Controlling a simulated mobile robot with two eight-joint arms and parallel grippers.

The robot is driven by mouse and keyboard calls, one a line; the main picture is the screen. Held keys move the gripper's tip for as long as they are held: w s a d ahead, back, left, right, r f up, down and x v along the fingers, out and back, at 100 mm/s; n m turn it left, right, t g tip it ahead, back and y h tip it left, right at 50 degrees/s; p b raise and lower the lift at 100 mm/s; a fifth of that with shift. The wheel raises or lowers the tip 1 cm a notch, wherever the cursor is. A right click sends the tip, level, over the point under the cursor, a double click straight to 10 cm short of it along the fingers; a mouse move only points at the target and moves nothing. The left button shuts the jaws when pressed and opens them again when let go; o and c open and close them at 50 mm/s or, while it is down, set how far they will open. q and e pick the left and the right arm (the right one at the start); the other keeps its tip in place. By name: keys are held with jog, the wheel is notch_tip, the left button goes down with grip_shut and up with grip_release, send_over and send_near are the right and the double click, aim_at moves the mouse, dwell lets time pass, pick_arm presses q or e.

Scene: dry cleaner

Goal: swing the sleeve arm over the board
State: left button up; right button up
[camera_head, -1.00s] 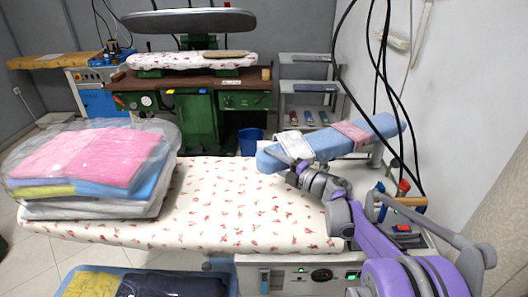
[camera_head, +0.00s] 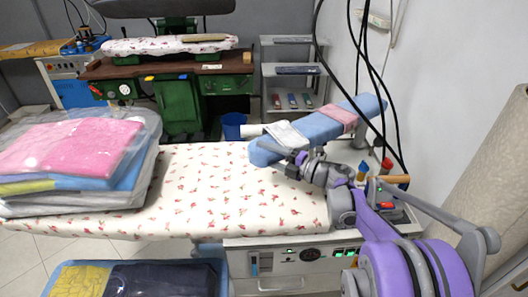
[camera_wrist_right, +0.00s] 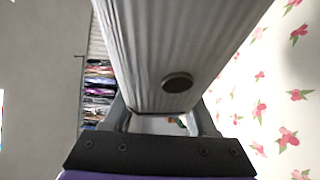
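The sleeve arm (camera_head: 328,124) is a narrow blue padded board with a pink band and a white band around it. It slants from upper right to lower left above the right end of the flowered ironing board (camera_head: 215,185). My right gripper (camera_head: 298,160) is at the near edge of its left end, by the white band. In the right wrist view a pale ribbed surface (camera_wrist_right: 160,60) with a dark round disc lies across my fingers and hides their tips. I cannot tell whether they are closed on it. My left gripper is not in view.
Bagged folded clothes (camera_head: 75,165) lie on the board's left end. A blue bin of clothes (camera_head: 220,285) stands in front. Black cables (camera_head: 362,60) hang behind the sleeve arm. A grey shelf rack (camera_head: 293,72) and a green press (camera_head: 180,105) stand behind. The board's middle is clear.

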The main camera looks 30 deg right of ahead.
jog(key=o, duration=0.3)
jog(key=shift+s+d+r, duration=0.1)
jog(key=shift+s+d, duration=0.1)
jog(key=shift+s, duration=0.2)
jog(key=shift+o, duration=0.2)
jog(key=shift+w+a, duration=0.1)
jog(key=shift+w, duration=0.15)
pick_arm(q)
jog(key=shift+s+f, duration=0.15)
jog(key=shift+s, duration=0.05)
pick_arm(e)
jog(key=v, duration=1.1)
jog(key=shift+a, duration=0.1)
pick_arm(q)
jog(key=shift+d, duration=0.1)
